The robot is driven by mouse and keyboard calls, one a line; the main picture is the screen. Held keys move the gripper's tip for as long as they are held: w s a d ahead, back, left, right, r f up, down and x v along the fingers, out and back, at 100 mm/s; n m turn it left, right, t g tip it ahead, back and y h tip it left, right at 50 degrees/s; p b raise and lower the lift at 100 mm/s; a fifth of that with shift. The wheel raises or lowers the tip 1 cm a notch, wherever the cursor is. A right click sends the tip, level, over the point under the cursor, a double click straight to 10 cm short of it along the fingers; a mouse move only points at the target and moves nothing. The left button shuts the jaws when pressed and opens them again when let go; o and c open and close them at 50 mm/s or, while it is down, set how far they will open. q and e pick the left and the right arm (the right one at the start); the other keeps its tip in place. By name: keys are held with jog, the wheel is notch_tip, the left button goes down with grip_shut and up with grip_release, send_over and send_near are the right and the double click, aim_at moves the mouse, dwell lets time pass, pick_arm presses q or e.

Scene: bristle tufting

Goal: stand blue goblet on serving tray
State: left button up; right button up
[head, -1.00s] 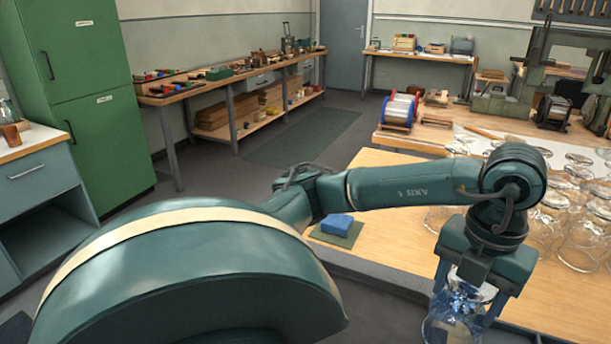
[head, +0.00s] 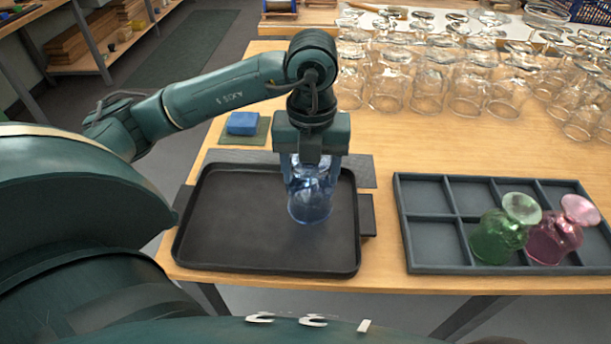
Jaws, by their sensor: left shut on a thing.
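The blue goblet (head: 310,203) is clear blue glass. My left gripper (head: 310,172) points down from above and is shut on its upper part, with a finger on each side. The goblet looks roughly vertical; which end is up is hard to tell behind the fingers. The serving tray (head: 228,225) is black with a raised rim and lies near the table's front edge. The goblet is over the tray's right part, inside the rim. Whether its lower end touches the tray I cannot tell. My right gripper is not in view.
A grey compartment tray (head: 428,243) at right holds a tilted green goblet (head: 492,238) and a tilted pink goblet (head: 553,240). Many clear glasses (head: 428,88) crowd the table's back. A blue block (head: 243,123) lies on a green pad behind the serving tray.

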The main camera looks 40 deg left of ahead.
aim_at(310, 184)
pick_arm(q)
jog(key=shift+f, duration=1.95)
jog(key=o, duration=1.2)
jog(key=shift+c, duration=0.2)
notch_tip(310, 184, up, 12)
jog(key=shift+r+p, duration=0.15)
jog(key=shift+p, duration=0.65)
jog(key=shift+s, duration=0.1)
